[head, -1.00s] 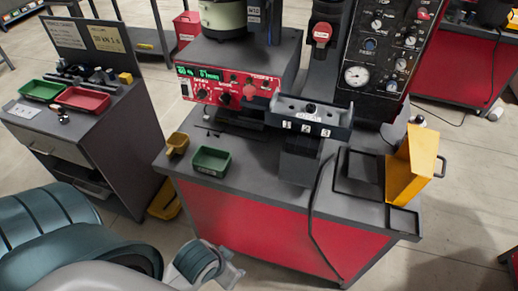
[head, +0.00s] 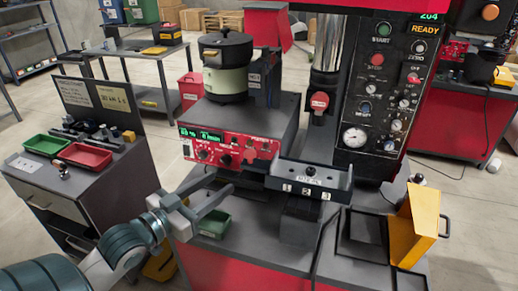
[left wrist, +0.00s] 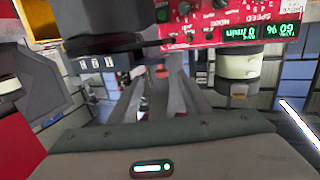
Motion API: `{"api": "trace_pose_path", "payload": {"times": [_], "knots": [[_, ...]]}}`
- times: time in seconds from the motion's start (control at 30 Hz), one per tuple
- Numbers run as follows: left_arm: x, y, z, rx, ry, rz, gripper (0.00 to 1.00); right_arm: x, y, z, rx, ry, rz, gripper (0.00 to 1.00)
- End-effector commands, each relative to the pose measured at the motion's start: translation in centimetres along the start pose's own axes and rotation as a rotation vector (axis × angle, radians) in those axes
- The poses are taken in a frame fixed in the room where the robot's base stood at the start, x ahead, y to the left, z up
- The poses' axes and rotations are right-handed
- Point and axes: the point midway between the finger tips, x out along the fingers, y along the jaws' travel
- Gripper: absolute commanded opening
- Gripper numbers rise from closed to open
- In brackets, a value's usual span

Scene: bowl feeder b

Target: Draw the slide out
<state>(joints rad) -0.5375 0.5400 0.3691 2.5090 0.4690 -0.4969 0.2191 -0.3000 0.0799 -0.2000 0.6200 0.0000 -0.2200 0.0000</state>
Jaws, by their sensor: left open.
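The left wrist view shows the numbered front (left wrist: 97,62) beyond and left of the fingers. My right gripper is not in view.
A green tray (head: 214,226) lies on the bench under my left gripper. The red control panel (head: 215,146) with a bowl feeder is behind it. A yellow bin (head: 413,228) stands at the bench's right. The left side table holds a red tray (head: 84,155) and tools.

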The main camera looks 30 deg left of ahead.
Motion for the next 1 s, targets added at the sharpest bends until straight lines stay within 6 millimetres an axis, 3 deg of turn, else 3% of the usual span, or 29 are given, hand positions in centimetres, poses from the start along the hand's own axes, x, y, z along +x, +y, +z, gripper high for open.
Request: {"api": "trace_pose_path", "payload": {"times": [0.07, 0.17, 0.67, 1.0], "knots": [[0.0, -0.3, -1.6, -0.001, 0.044, 0.010, 0.44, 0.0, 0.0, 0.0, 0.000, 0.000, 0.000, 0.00], [0.0, -0.4, -2.4, -0.003, 0.067, 0.016, 0.44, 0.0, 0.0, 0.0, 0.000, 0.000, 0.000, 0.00], [0.4, -0.4, -2.4, -0.003, 0.068, 0.016, 0.44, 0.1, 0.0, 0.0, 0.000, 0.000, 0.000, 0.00], [2.9, -0.3, -2.6, -0.001, 0.070, 0.015, 0.44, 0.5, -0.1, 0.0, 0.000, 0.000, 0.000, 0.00]]}}
